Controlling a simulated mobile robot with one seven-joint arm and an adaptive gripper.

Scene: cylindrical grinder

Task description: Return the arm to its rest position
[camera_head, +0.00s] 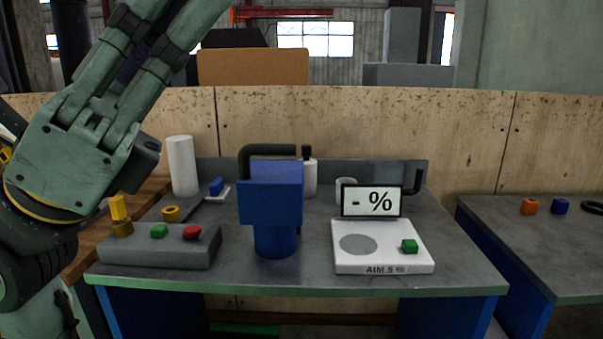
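My arm, in grey-green links with black joints, fills the left side of the head view. One link slants up to the top edge, and a large joint sits at the left edge. I cannot tell how close the links are to the bench.
A second table (545,235) with small parts stands right, across a gap.

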